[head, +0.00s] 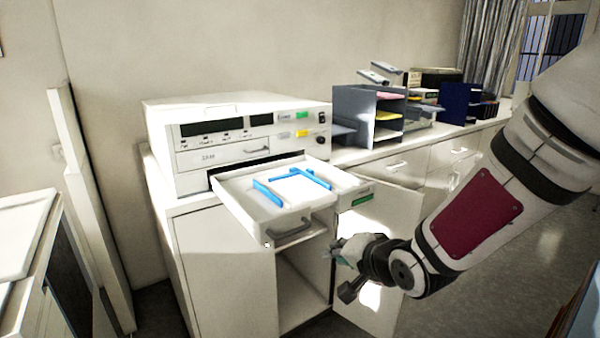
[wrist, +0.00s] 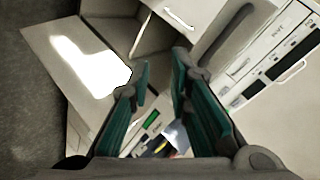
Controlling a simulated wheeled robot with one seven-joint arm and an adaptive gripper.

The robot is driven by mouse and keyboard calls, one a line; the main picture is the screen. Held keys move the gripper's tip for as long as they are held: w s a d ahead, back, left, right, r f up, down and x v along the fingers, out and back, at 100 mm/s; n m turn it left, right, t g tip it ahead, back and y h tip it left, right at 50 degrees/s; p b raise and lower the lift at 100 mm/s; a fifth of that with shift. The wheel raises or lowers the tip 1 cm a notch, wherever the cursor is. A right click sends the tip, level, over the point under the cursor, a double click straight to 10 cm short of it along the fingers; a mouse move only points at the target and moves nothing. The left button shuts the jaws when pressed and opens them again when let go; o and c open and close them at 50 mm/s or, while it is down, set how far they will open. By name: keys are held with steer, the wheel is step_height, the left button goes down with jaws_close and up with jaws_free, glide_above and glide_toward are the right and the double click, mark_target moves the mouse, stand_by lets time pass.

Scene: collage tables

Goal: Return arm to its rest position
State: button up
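My arm (head: 490,200) reaches in from the right in the head view, angled down toward the cabinet. My gripper (head: 343,252) is low, in front of the open cabinet door and to the right of the extended tray's handle. In the wrist view, the two green-padded fingers (wrist: 162,66) stand apart with nothing visible between their tips. The gripper is open and empty.
A white machine (head: 240,140) stands on a cabinet, its tray (head: 240,200) pulled out with blue strips (head: 295,185) on it. The cabinet door (head: 385,235) is open close to my gripper. Grey organizers (head: 355,112) line the counter. Floor is clear at right.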

steer(key=s+d+r+n+g+h, duration=0.2)
steer(key=s+d+r+n+h, duration=0.15)
steer(key=s+d, duration=0.3)
steer(key=s+d+r+n+g, duration=0.1)
steer(key=s+d+r+g, duration=0.1)
steer(key=s, duration=0.9)
steer(key=s+d+r+n+g, duration=0.2)
steer(key=s+r, duration=0.2)
steer(key=s, duration=0.7)
steer(key=shift+s+r+h, duration=0.15)
steer(key=shift+r+h, duration=0.25)
steer(key=shift+h, duration=0.05)
